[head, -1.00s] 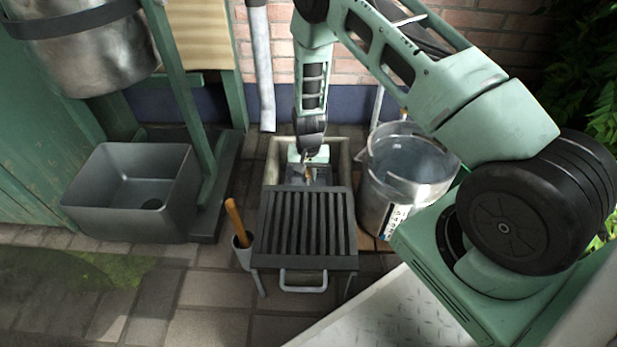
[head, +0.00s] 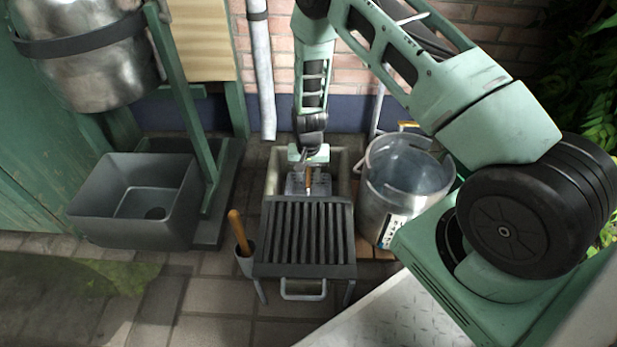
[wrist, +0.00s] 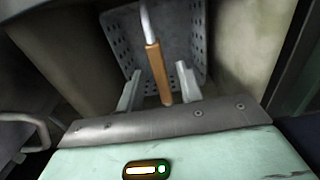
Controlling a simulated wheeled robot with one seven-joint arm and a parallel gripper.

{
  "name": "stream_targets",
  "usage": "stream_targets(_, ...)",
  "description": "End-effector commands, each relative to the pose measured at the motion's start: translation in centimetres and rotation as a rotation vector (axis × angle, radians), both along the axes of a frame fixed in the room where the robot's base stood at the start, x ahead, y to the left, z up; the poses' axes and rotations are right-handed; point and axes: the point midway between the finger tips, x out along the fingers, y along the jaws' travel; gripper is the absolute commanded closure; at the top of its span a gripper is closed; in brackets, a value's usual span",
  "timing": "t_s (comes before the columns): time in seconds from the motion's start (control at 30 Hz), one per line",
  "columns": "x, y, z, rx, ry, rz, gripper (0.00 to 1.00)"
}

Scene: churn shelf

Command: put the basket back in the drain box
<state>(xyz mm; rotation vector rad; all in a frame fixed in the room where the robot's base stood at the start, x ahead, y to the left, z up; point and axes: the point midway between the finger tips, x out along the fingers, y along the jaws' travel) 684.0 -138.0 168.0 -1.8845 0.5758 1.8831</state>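The basket (wrist: 184,38) is a grey perforated metal bucket with a wire bail and a wooden grip (wrist: 157,72). In the wrist view it lies between the stone walls of the drain box (wrist: 240,50). The head view shows part of the basket (head: 294,186) within the pale rim of the drain box (head: 272,178); how deep it sits cannot be told. My gripper (wrist: 159,84) is open, with one finger on each side of the wooden grip and gaps visible on both sides. In the head view my gripper (head: 309,168) is over the box.
A slatted grate (head: 306,238) with a front handle covers the near side of the box. A holder with a wooden-handled tool (head: 239,232) stands left of it. A clear-sided bucket (head: 405,185) stands close on the right. A grey sink (head: 140,200) is at left.

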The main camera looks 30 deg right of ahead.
Motion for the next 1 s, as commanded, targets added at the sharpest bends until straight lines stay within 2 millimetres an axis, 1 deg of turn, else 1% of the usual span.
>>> stream_targets(0.03,0.0,0.0,1.9,-0.001,-0.001,0.0,0.64)
stream_targets(0.2,0.0,0.0,5.2,-0.001,-0.001,-0.001,0.64)
stream_targets(0.3,0.0,0.0,6.5,-0.001,-0.001,-0.001,0.64)
stream_targets(0.47,0.0,0.1,7.7,0.001,-0.001,0.001,0.64)
stream_targets(0.57,0.0,1.2,9.0,0.012,-0.005,0.024,0.64)
stream_targets(0.67,-0.2,3.9,11.9,0.044,-0.01,0.089,0.64)
stream_targets(0.7,-0.5,5.5,13.4,0.059,-0.014,0.127,0.64)
stream_targets(0.77,-1.3,7.9,16.1,0.087,-0.016,0.193,0.64)
stream_targets(0.8,-2.1,9.6,18.0,0.102,-0.02,0.244,0.64)
stream_targets(0.87,-3.5,12.0,20.7,0.124,-0.021,0.321,0.64)
stream_targets(0.9,-4.5,13.4,22.5,0.138,-0.023,0.374,0.64)
stream_targets(0.97,-6.4,15.4,24.9,0.152,-0.023,0.455,0.64)
stream_targets(1.0,-7.7,16.6,26.5,0.159,-0.026,0.51,0.64)
